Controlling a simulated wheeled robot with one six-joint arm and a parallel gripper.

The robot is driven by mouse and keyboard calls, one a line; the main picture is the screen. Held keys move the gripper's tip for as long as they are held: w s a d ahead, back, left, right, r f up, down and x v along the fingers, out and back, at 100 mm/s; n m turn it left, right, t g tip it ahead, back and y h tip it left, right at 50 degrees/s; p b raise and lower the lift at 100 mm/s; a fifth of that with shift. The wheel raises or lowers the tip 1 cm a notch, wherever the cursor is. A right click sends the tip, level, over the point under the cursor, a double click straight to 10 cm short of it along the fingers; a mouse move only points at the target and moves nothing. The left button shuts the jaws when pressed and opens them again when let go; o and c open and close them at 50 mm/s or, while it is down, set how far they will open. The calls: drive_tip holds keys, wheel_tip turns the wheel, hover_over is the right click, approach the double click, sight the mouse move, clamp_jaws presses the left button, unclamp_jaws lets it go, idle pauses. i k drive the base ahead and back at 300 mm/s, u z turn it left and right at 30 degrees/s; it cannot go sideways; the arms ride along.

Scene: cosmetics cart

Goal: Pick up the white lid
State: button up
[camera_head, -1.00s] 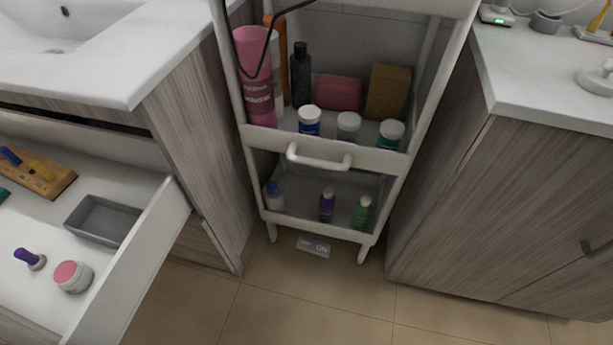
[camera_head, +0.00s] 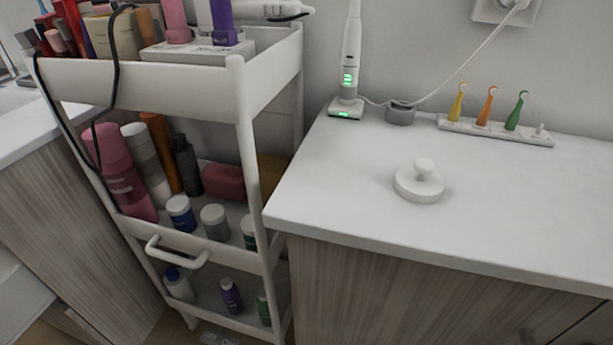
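A white round lid (camera_head: 419,182) with a knob on top lies flat on the white countertop (camera_head: 350,190) at the right. It stands apart from the other things on the counter, with clear surface around it. My gripper is not in view.
A white cart (camera_head: 250,150) with bottles and jars on its shelves stands against the counter's left side. A white cable crosses there.

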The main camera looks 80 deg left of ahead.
sight(418, 183)
drive_tip(key=u, duration=4.85)
drive_tip(key=i, duration=0.4)
drive_tip(key=z, duration=2.8)
